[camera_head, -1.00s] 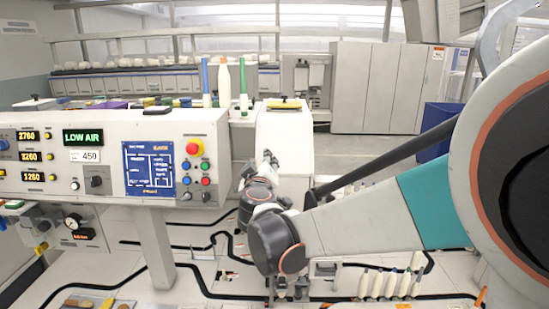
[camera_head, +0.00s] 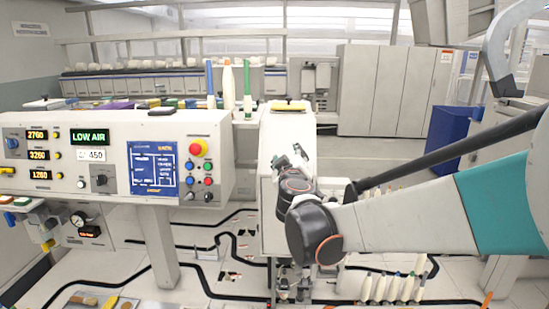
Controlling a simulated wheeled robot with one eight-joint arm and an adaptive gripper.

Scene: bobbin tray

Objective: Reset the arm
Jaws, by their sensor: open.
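My gripper (camera_head: 291,157) is small at the far end of the arm, beyond these joints, in front of the white cabinet (camera_head: 286,128). Its fingers are open and I see nothing held between them. Part of the wrist is hidden behind the dark joints.
A control panel (camera_head: 118,122) with a LOW AIR display stands at left. Several bobbins (camera_head: 393,288) stand in a row low at right of centre. Tall cones (camera_head: 228,82) stand behind the panel. A blue bin (camera_head: 450,138) is at right.

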